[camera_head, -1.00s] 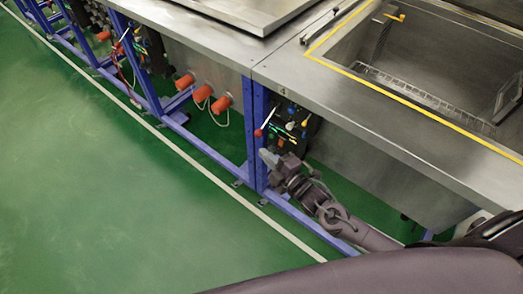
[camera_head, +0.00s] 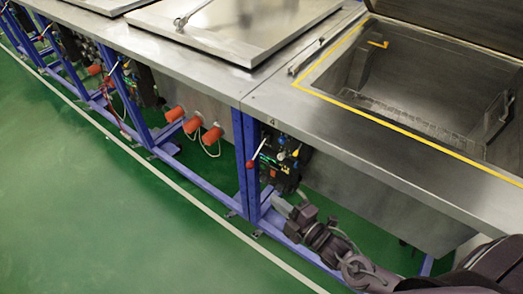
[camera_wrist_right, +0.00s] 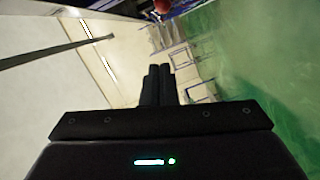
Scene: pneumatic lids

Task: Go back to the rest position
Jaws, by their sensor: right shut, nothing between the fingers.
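My right gripper (camera_head: 277,203) is low in front of the blue frame post of the steel bench, below the valve panel (camera_head: 283,155). Its fingers are together with nothing between them. In the right wrist view the two dark fingers (camera_wrist_right: 160,72) point away side by side, touching. The red-knobbed lever (camera_head: 250,163) on the panel is above and left of the gripper, apart from it. A red ball (camera_wrist_right: 163,5) shows at the top edge of the right wrist view. My left gripper is not in view.
The steel bench holds an open tank (camera_head: 365,80) at the right, with a raised lid (camera_head: 460,25) behind it, and a closed lid (camera_head: 235,35). Orange caps (camera_head: 212,135) stick out below the bench front. The green floor (camera_head: 90,210) at left is clear.

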